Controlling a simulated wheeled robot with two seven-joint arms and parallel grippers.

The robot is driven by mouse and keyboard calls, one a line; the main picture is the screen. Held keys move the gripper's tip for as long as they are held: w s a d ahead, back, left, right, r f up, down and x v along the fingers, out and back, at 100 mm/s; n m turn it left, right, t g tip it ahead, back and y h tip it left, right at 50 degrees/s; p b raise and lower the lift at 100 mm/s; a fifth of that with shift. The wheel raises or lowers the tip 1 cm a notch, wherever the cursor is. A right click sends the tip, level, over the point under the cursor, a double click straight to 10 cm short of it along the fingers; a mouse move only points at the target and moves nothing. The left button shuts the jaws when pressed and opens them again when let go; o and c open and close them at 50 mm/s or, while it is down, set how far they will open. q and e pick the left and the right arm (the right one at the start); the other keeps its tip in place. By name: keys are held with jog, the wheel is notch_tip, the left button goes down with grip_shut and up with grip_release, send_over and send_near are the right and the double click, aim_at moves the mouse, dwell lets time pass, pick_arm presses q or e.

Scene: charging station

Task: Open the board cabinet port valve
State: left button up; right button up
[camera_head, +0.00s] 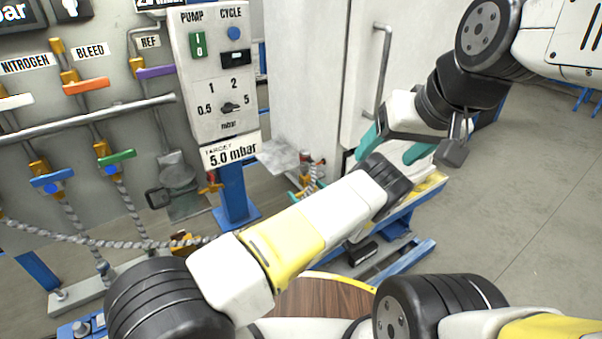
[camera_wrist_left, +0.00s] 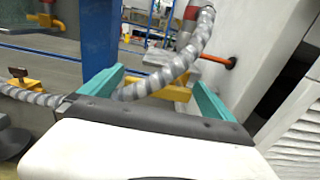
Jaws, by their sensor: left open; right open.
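The grey board (camera_head: 60,110) carries several coloured valve levers, including an orange lever (camera_head: 86,85), a purple lever (camera_head: 156,71), a blue lever (camera_head: 52,178) and a green lever (camera_head: 116,158). No readable label marks the cabinet port valve, so I cannot tell which it is. My left gripper (camera_wrist_left: 158,92) is open in the left wrist view, with a grey braided hose (camera_wrist_left: 175,78) crossing in front of and between its teal fingers. In the head view my forearm mostly hides it. My right gripper (camera_head: 390,147) is open and empty in front of the white cabinet (camera_head: 315,60).
A pump control box (camera_head: 222,75) stands on a blue post (camera_head: 234,190) between board and cabinet. An orange-red rod (camera_wrist_left: 218,62) meets the pale wall in the left wrist view. Braided hoses hang below the board. The floor (camera_head: 530,180) at the right is clear.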

pick_arm(q)
jog(key=shift+w+a, duration=0.2)
jog(key=shift+w, duration=0.15)
jog(key=shift+c, duration=0.4)
